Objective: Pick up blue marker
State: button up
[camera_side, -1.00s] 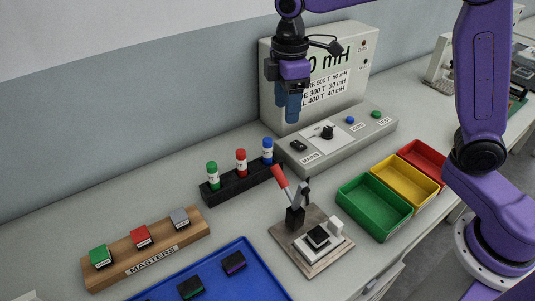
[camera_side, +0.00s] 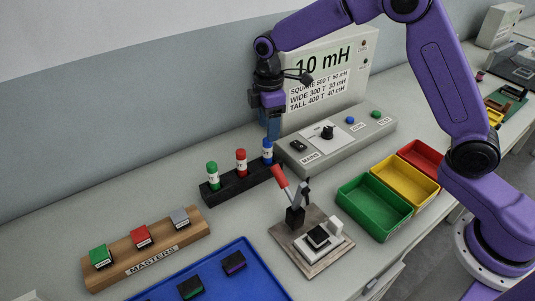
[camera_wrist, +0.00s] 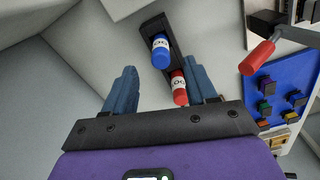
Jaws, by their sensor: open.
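The blue marker (camera_side: 267,151) stands upright at the right end of a black holder (camera_side: 238,187). A red marker (camera_side: 241,162) and a green marker (camera_side: 212,175) stand to its left. My gripper (camera_side: 271,128) points down just above the blue marker, its fingertips close to the marker's top. In the wrist view the blue marker (camera_wrist: 161,52) shows beyond the two blue fingers, between their lines, with the red marker (camera_wrist: 179,88) beside the right finger. My gripper (camera_wrist: 163,80) is open with nothing between its fingers. The green marker is hidden in the wrist view.
A meter box (camera_side: 340,137) with a screen stands close behind and right of the blue marker. A red-handled lever press (camera_side: 310,238) stands in front. Green (camera_side: 375,222), yellow and red bins are at right. A blue tray (camera_side: 262,272) and a wooden masters block (camera_side: 190,232) are in front left.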

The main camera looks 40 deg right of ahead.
aim_at(268, 147)
jog(key=shift+a+f, duration=0.1)
jog(key=shift+f, duration=3.85)
grip_shut()
jog(key=shift+r, duration=0.1)
